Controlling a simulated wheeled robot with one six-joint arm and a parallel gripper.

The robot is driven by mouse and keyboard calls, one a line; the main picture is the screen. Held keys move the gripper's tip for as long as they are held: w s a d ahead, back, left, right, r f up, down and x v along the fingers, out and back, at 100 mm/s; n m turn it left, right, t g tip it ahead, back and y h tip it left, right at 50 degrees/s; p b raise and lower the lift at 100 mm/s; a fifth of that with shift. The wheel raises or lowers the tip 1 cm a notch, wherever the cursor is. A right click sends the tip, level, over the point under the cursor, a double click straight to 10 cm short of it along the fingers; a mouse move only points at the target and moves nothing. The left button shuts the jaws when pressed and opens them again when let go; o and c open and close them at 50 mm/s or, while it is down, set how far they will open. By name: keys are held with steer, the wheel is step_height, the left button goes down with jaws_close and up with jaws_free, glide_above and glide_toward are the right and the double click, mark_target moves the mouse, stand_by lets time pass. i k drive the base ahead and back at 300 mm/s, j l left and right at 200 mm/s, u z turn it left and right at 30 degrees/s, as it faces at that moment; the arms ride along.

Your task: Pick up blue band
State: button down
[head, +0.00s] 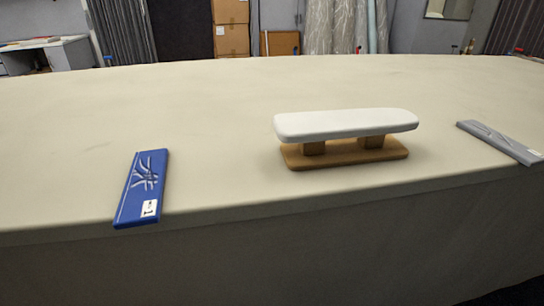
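The blue band (139,190) is a flat, narrow blue piece with a pale crossed-line relief and a small white label near its front end. It lies on the left part of the cloth table (230,100), slightly slanted, with its front end close to the table's front edge. Nothing covers it or touches it. My gripper does not show in the head view.
A small white-topped ironing board on a wooden base (345,125) stands right of centre. A grey band (500,141) lies at the far right near the front edge. The cloth between the blue band and the board is clear. Cardboard boxes (231,30) stand behind the table.

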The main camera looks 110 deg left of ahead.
mark_target(141, 202)
steer(key=j+u, duration=0.2)
steer(key=u, duration=1.4)
steer(key=k+l+u, duration=0.1)
steer(key=u, duration=2.35)
steer(key=l, duration=0.35)
steer(key=k+l+u, duration=0.1)
steer(key=l, duration=0.25)
steer(key=k+l, duration=0.55)
steer(key=l+u, duration=0.05)
